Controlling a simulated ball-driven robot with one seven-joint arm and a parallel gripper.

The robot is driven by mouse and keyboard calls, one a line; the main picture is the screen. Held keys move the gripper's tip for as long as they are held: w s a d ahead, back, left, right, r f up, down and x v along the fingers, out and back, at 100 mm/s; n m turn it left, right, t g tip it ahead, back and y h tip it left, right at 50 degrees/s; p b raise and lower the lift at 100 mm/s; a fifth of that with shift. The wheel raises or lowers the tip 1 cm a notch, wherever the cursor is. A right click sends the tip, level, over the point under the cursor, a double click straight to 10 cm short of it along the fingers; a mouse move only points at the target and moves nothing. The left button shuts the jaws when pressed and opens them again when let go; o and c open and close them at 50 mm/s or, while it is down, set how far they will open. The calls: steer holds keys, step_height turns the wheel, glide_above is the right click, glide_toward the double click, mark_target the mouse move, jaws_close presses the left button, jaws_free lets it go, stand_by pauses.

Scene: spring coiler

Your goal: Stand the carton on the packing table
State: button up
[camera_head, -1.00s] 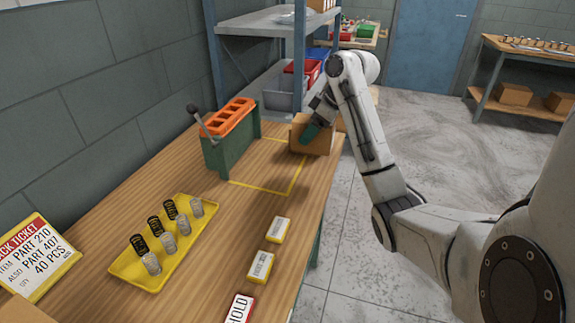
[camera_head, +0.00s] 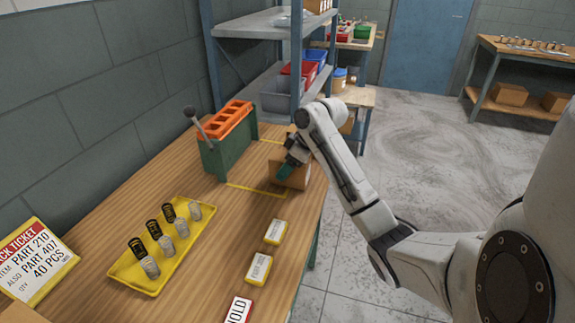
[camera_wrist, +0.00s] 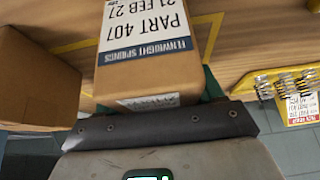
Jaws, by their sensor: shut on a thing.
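The brown carton (camera_head: 300,177) is in my gripper (camera_head: 286,170), over the far right part of the packing table (camera_head: 215,235), near the table's right edge. In the wrist view the carton (camera_wrist: 150,75) shows a white label reading PART 407 and FENWRIGHT SPRINGS. My gripper (camera_wrist: 148,102) is shut on it, with green finger parts showing at its sides. The carton looks tilted in the head view. Whether its underside touches the table cannot be told. A yellow outline (camera_head: 262,191) on the tabletop lies beside and partly behind the carton.
A green stand with an orange top (camera_head: 230,135) and a lever is left of the carton. A yellow tray (camera_head: 133,274) holds several springs. Small labelled boxes (camera_head: 275,232) lie along the right edge. Another brown box (camera_wrist: 35,80) shows left in the wrist view.

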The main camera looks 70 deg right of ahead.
steer(key=o, duration=1.5)
steer(key=shift+f, duration=0.1)
steer(key=p+v, duration=0.1)
steer(key=v, duration=1.1)
